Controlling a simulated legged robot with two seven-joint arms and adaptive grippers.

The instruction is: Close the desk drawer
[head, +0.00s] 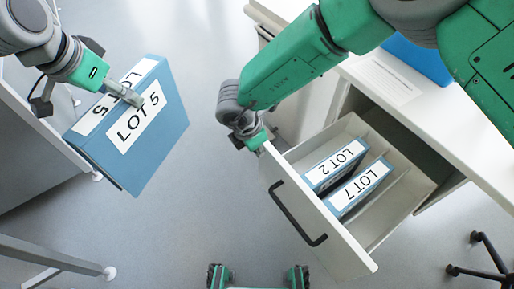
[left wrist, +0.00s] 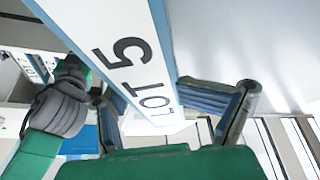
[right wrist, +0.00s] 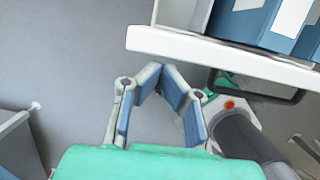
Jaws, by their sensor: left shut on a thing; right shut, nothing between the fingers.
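The desk drawer (head: 338,243) is pulled out of the white desk and stands open. Its front carries a dark bar handle (head: 290,212). Two blue binders, LOT 2 (head: 335,164) and LOT 7 (head: 359,187), stand inside it. My right gripper (head: 262,146) is shut and empty at the left end of the drawer front; whether it touches is unclear. In the right wrist view its fingers (right wrist: 167,82) are below the white drawer front (right wrist: 215,54). My left gripper (head: 127,92) is shut on the blue LOT 5 binder (head: 165,135), held in the air at left; its label shows in the left wrist view (left wrist: 135,60).
The white desk top (head: 425,110) extends to the right, with a paper sheet (head: 384,80) and a blue item (head: 418,58) on it. A chair base (head: 480,262) is at lower right. Grey furniture stands at left. Floor between is clear.

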